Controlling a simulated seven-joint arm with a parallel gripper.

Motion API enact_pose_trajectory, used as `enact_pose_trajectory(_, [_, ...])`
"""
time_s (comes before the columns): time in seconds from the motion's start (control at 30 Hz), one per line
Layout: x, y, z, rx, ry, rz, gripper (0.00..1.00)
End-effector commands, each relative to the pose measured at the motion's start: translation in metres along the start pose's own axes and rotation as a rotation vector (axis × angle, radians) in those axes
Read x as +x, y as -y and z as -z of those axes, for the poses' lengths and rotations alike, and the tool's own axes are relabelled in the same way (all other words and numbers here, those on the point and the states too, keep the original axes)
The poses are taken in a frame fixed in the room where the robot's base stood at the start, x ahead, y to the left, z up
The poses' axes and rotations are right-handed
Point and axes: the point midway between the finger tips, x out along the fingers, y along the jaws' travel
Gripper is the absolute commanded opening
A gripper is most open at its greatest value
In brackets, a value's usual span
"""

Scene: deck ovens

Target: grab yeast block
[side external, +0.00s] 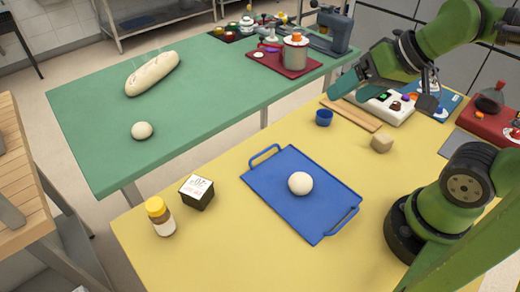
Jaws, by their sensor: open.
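A small beige block (381,143), which looks like the yeast block, sits on the yellow table to the right of the blue tray. My gripper (384,98) is at the upper right, open, with its fingers spread wide apart. It is above and behind the block in the picture, over the area of a white device, and apart from the block. Nothing shows between its fingers.
The blue tray (274,205) holds a dough ball (301,183). A blue cup (324,118), wooden strips (351,114) and a white device (385,108) are near the block. A dark box (197,194) and yellow-capped jar (160,217) stand left. The table's front is clear.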

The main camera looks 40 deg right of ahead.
Motion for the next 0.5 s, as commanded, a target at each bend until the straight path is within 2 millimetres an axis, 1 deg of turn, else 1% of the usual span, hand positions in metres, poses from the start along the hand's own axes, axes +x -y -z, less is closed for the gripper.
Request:
enact_pose_trajectory(0.07, [0.002,-0.006,0.002,0.022,0.001,-0.016,0.78])
enact_pose_trajectory(0.17, [0.012,-0.030,0.013,0.106,0.023,-0.084,0.78])
enact_pose_trajectory(0.27, [0.021,-0.076,0.028,0.183,0.085,-0.201,0.78])
enact_pose_trajectory(0.3, [0.024,-0.098,0.033,0.196,0.124,-0.250,0.78])
enact_pose_trajectory(0.33, [0.025,-0.115,0.035,0.196,0.158,-0.283,0.78])
enact_pose_trajectory(0.37, [0.025,-0.132,0.037,0.192,0.195,-0.312,0.78])
enact_pose_trajectory(0.4, [0.025,-0.153,0.037,0.183,0.245,-0.343,0.78])
enact_pose_trajectory(0.5, [0.020,-0.198,0.034,0.136,0.376,-0.387,0.78])
